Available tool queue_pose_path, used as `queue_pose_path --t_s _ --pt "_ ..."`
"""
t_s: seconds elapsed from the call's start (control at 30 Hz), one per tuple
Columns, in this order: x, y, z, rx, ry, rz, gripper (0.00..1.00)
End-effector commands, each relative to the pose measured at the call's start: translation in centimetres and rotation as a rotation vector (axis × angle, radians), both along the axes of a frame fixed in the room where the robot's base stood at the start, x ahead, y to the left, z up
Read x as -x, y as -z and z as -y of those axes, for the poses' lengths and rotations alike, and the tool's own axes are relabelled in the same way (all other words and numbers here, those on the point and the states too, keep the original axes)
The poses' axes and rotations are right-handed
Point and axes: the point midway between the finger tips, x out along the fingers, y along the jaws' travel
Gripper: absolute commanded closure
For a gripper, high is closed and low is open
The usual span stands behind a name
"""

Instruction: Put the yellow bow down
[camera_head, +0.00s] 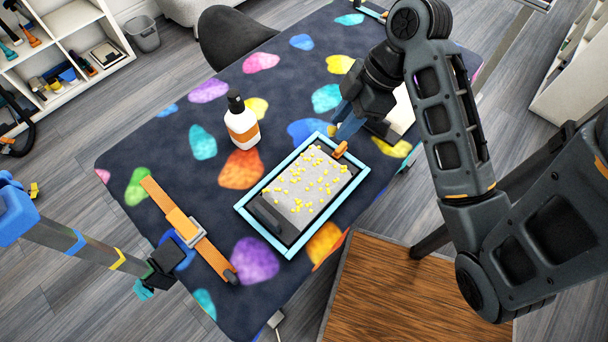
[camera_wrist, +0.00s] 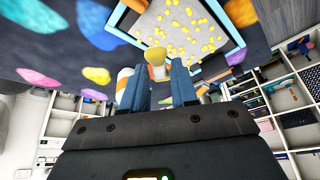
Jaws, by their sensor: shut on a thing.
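My gripper (camera_head: 346,134) points down beside the upper right edge of a blue-framed tray (camera_head: 247,217). It is shut on a small yellow-tan thing, which I take for the yellow bow (camera_head: 340,150). In the wrist view, the bow (camera_wrist: 157,58) shows between the tips of my blue fingers (camera_wrist: 158,77), and its shape is hard to make out. The bow is at or just above the tray's rim; I cannot tell whether it touches. Many small yellow pieces (camera_head: 303,184) lie scattered on the tray's grey surface.
The dark table (camera_head: 180,130) has colourful patches. A white bottle (camera_head: 242,128) with an orange label stands left of the tray. An orange strap (camera_head: 190,228) lies at the table's near left. A pale block (camera_head: 402,112) is behind my gripper. Bare cloth surrounds the bottle.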

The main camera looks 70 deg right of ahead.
Motion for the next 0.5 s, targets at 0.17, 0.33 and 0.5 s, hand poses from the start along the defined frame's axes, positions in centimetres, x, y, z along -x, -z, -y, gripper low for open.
queue_pose_path --t_s 0.17,0.33,0.5 --pt "2.9 -0.7 0.2 0.005 0.099 -0.004 1.0" --pt "2.1 0.5 -1.3 0.003 0.113 -0.005 1.0" --pt "-0.3 2.4 -3.9 0.002 0.111 -0.007 1.0"
